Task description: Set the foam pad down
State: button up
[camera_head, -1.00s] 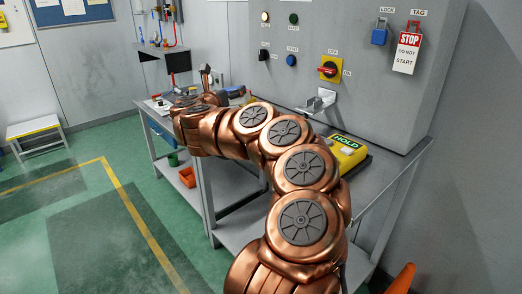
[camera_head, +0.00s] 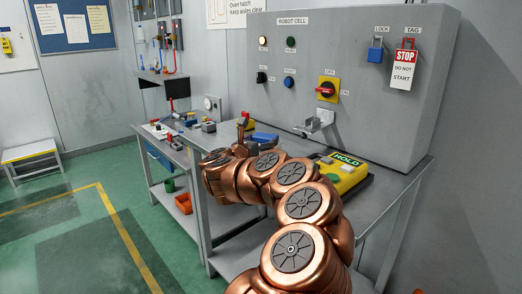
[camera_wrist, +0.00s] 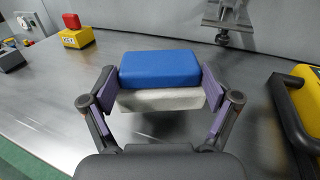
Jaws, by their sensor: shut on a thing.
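The foam pad is a block with a blue top layer (camera_wrist: 160,69) and a pale grey lower layer (camera_wrist: 161,100), in the middle of the wrist view. My gripper (camera_wrist: 160,95) has its purple-lined fingers on the pad's left and right ends and is shut on it. The pad is level, over the grey metal bench top (camera_wrist: 60,120), with a dark shadow below it. I cannot tell whether its underside touches the bench. In the head view a blue patch (camera_head: 264,139) beside my wrist looks like the pad; my arm hides the gripper's fingers there.
A yellow HOLD case (camera_head: 342,176) with a black handle (camera_wrist: 296,115) lies to the right. A yellow block with a red top (camera_wrist: 80,34) is at back left. A metal bracket (camera_head: 318,121) juts from the grey cabinet (camera_head: 350,50) behind.

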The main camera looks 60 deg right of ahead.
jog(key=shift+f, duration=1.55)
jog(key=shift+f, duration=0.15)
jog(key=o, duration=1.4)
jog(key=shift+c, duration=0.2)
jog(key=shift+a+r, duration=0.1)
jog(key=shift+r, duration=0.1)
jog(key=a+b, duration=0.1)
jog(key=a, duration=1)
jog(key=shift+s+a, duration=0.35)
jog(key=shift+a, duration=0.05)
jog(key=shift+w+r, duration=0.1)
jog(key=shift+r, duration=0.05)
